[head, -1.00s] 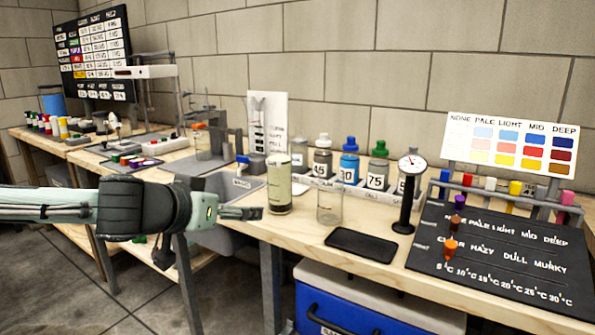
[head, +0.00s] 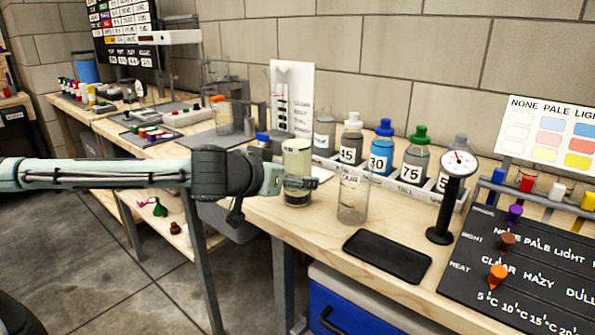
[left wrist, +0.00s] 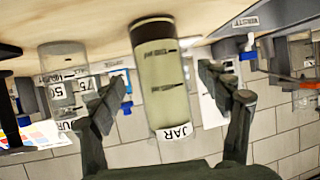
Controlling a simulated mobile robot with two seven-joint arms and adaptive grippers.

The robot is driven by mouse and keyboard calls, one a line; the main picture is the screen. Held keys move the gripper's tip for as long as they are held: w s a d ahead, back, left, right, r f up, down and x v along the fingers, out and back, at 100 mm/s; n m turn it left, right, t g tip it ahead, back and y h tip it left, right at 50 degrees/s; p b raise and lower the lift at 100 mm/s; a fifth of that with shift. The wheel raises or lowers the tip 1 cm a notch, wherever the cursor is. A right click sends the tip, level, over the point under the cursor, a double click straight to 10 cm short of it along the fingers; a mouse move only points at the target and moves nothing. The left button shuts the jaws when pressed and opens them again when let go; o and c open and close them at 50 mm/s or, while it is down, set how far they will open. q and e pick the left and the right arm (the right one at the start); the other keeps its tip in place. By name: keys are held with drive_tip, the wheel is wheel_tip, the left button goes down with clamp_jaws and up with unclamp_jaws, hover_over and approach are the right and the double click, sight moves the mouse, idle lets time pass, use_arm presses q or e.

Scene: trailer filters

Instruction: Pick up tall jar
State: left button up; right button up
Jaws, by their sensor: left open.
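The tall jar (head: 297,160) is a clear cylinder with pale yellow-green liquid and dark sediment at its bottom. It stands upright near the front of the wooden bench. My left gripper (head: 300,183) is level with the jar's lower half, and its fingers cover part of it in the head view. In the left wrist view, which is upside down, the jar (left wrist: 163,80) with its "JAR" label appears between the two spread fingers of my left gripper (left wrist: 160,88). I cannot tell whether either finger touches it. My right gripper is out of view.
A clear beaker (head: 352,196) stands close to the jar's right. A rack (head: 400,184) of numbered bottles is behind. A black pad (head: 387,256), a dial gauge (head: 447,205) and a dark board (head: 520,262) lie to the right. A white gauge card (head: 292,95) stands behind the jar.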

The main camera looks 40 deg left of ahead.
use_arm(q)
drive_tip(key=shift+x, duration=1.15)
drive_tip(key=shift+r, duration=0.1)
drive_tip(key=shift+r, duration=0.1)
drive_tip(key=c, duration=1.7)
